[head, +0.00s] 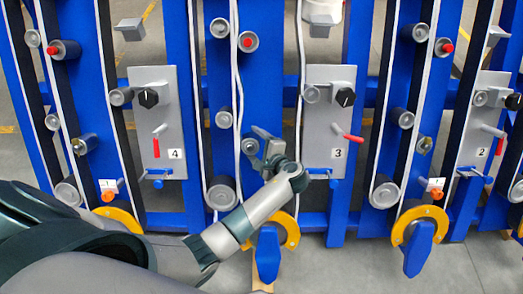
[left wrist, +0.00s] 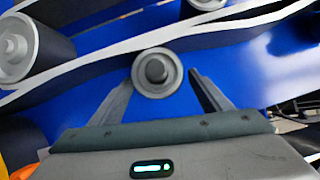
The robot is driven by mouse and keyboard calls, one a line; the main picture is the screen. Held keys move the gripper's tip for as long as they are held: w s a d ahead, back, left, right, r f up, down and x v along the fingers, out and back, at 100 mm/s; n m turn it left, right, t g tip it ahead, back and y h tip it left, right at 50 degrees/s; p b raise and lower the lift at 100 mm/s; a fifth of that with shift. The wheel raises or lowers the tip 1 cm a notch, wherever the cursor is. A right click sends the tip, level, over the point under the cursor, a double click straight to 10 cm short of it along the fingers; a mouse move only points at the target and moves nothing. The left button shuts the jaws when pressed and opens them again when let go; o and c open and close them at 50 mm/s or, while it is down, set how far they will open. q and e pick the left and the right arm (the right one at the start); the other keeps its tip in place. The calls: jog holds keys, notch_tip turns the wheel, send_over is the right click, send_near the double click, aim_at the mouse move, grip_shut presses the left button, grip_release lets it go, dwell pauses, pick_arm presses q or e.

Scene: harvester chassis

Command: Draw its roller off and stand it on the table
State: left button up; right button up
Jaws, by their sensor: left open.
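A small grey roller (left wrist: 157,73) with a dark centre is on the blue frame in the left wrist view, beside a white belt. My left gripper (left wrist: 161,84) is open, with one finger to each side of this roller. A gap shows on both sides, and how deep the fingers reach is hard to tell. In the head view my left gripper (head: 257,148) is up against the frame between panels 4 and 3, partly hiding what is behind it. My right gripper is not in view. No table shows.
The blue frame (head: 277,64) carries several other rollers, white belts and grey panels. Panel 4 (head: 158,120) and panel 3 (head: 328,125) have black knobs and red levers. A larger roller (left wrist: 18,47) is left of the gripper. Yellow rings (head: 290,232) sit low.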

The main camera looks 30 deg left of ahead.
pick_arm(q)
jog(key=shift+x, duration=1.5)
jog(key=shift+c, duration=0.3)
jog(key=c, duration=1.5)
